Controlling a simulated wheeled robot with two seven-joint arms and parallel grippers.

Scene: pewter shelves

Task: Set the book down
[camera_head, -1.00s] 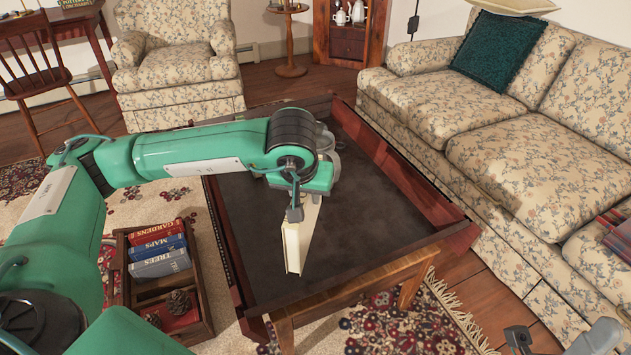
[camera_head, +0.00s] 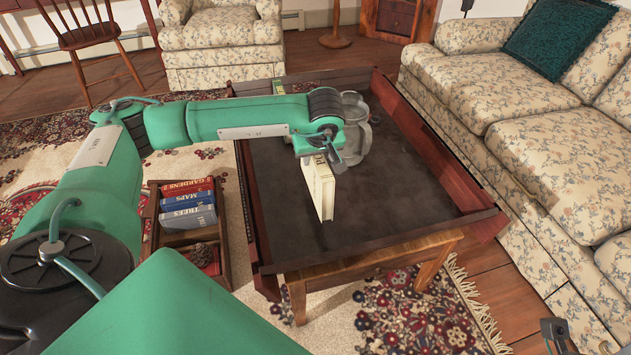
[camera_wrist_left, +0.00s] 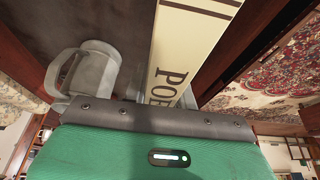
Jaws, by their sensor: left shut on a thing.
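My left gripper (camera_head: 318,157) is shut on the cream book (camera_head: 321,190) over the coffee table (camera_head: 374,250). The book is upright, on edge, with its lower edge close to the table's dark sunken top; I cannot tell whether it touches. In the left wrist view the book (camera_wrist_left: 188,45) shows a pale spine with dark stripes and the letters "POE". A grey mug (camera_wrist_left: 95,68) stands beside it on the left there; in the head view the mug (camera_head: 357,118) is just behind the gripper. A dark part of my right gripper (camera_head: 560,335) shows at the bottom right, jaws unclear.
The table's raised wooden rim surrounds its top, with clear room right of the book. A wooden crate (camera_head: 152,225) with several books stands on the rug to the left. A floral sofa (camera_head: 560,150) is at the right and an armchair (camera_head: 222,40) at the back.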

